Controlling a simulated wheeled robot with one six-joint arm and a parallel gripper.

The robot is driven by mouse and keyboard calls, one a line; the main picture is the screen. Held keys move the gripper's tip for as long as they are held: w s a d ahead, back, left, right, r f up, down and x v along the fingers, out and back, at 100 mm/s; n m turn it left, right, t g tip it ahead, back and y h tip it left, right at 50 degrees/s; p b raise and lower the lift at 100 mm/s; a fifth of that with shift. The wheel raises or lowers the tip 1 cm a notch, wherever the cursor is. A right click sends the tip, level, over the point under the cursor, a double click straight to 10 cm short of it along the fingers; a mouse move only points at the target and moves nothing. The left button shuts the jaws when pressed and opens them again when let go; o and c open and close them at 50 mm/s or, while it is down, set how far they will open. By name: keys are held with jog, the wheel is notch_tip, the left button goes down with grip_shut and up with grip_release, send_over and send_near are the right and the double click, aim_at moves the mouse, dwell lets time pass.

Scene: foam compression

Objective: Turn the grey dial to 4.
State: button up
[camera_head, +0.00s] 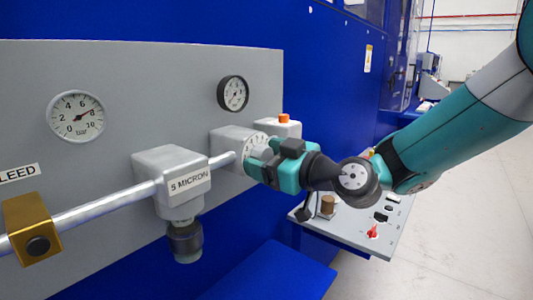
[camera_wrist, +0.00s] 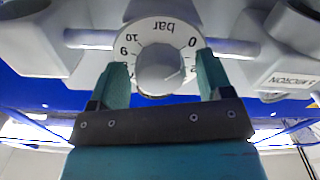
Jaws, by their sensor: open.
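The grey dial (camera_wrist: 160,68) is a round knob on a white scale plate marked "bar", which appears upside down in the wrist view. A thin mark on its face points to the lower right, toward the side of the 0. My gripper (camera_wrist: 163,78) is open, with one finger on each side of the knob; I cannot tell whether they touch it. In the head view, my gripper (camera_head: 266,160) is at the regulator block, in front of the scale plate (camera_head: 256,145), and hides most of the knob.
A second gauge (camera_head: 233,93) is above the regulator. A "5 MICRON" filter block (camera_head: 170,165) and a brass valve (camera_head: 38,225) are on the pipe to the left. An orange button (camera_head: 284,118) is close behind my gripper.

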jog(key=c, duration=0.9)
jog(key=shift+m, duration=0.3)
